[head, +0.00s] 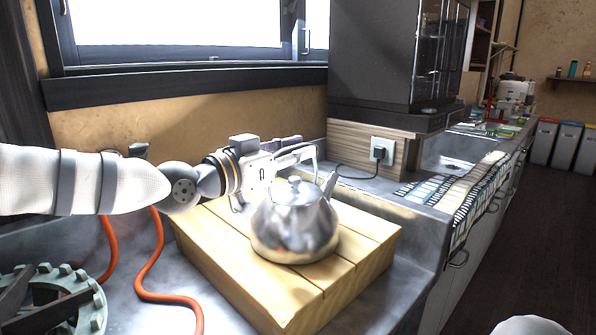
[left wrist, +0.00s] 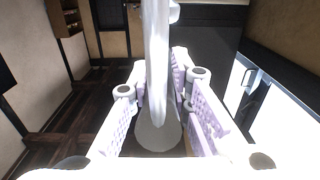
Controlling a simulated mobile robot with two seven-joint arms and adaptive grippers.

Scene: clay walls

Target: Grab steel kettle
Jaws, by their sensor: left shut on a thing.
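The steel kettle (head: 295,222) is shiny and round, with a lid and a spout pointing up to the right. It stands upright on a slatted wooden board (head: 215,240). My left gripper (head: 290,155) reaches in from the left at the height of the kettle's handle. In the left wrist view, the fingers of my left gripper (left wrist: 158,95) are on both sides of the pale, upright handle of the kettle (left wrist: 157,55), shut on it. Part of the handle is hidden by the gripper in the head view. My right gripper is not in view.
Red hoses (head: 155,265) and a green toothed wheel (head: 75,300) lie at the left. A dark cabinet (head: 375,60) and a wall socket (head: 382,150) with a plugged cable are behind right. A sink (head: 450,150) and striped cloth (head: 480,185) lie further right.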

